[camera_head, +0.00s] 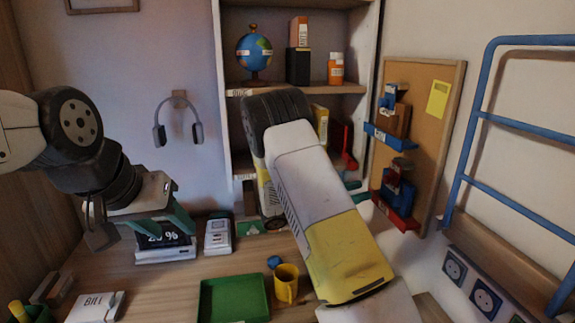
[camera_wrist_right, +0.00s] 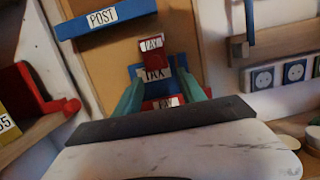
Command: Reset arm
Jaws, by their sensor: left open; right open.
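My left gripper (camera_head: 140,218) is open over the left of the desk, near a small display reading "%" (camera_head: 165,250). I see nothing held in it. My right gripper (camera_head: 356,191) is mostly hidden behind my own forearm in the head view; its teal fingertips show close to the corkboard (camera_head: 435,145). In the right wrist view, the right gripper (camera_wrist_right: 160,78) is open, its fingers apart on either side of the blue TAX holder and red PAY holder (camera_wrist_right: 168,103). A red piece labelled PAY (camera_wrist_right: 152,46) is beyond the fingertips. I cannot tell whether they touch anything.
A blue POST holder (camera_wrist_right: 104,18) is upper left in the wrist view. A shelf with a globe (camera_head: 253,54) stands behind my right arm. A green tray (camera_head: 233,299), yellow mug (camera_head: 286,284) and BILL paper (camera_head: 97,306) are on the desk. A blue ladder (camera_head: 480,95) is at right.

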